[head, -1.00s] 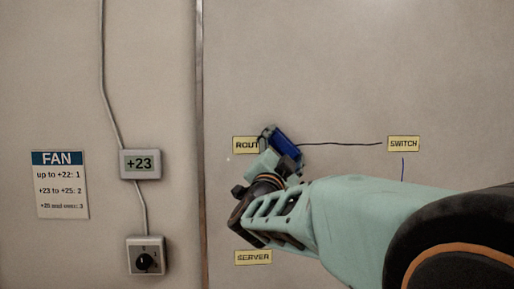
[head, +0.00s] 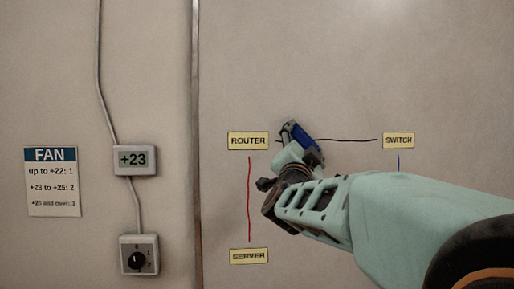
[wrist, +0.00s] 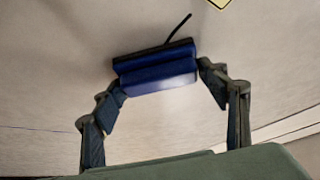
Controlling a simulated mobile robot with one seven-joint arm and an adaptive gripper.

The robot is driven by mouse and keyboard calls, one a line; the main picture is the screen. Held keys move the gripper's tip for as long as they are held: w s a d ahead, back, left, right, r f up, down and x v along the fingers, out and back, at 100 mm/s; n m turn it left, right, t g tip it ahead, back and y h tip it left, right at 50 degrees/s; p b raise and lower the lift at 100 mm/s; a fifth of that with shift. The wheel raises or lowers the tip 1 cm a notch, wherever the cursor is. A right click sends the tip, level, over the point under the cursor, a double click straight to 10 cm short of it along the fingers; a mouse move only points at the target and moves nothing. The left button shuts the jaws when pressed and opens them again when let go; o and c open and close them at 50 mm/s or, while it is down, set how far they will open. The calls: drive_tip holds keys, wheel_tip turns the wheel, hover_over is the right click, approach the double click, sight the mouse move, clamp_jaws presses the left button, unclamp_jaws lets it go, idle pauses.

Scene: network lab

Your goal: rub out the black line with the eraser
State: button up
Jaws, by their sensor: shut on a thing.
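The eraser (head: 301,139), blue with a dark pad, is gripped in my gripper (wrist: 160,82), which is shut on its two ends. Its dark pad faces the whiteboard and appears to be against it; exact contact is hard to tell. The black line (head: 352,140) runs from the eraser's right side toward the yellow SWITCH label (head: 399,140). A short dark bit shows between the ROUTER label (head: 248,141) and the eraser. The part behind the eraser is hidden. In the wrist view, the black line (wrist: 180,28) leaves the eraser's far edge toward a yellow label.
A red line (head: 249,200) joins ROUTER to the SERVER label (head: 249,256). A blue line (head: 398,162) drops from SWITCH and passes behind my arm. Left of the metal strip (head: 196,200) are a +23 display (head: 135,160), a knob box (head: 139,255) and a FAN sign (head: 51,182).

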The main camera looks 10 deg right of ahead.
drive_tip(key=shift+d+b, duration=1.4)
drive_tip(key=shift+d, duration=0.85)
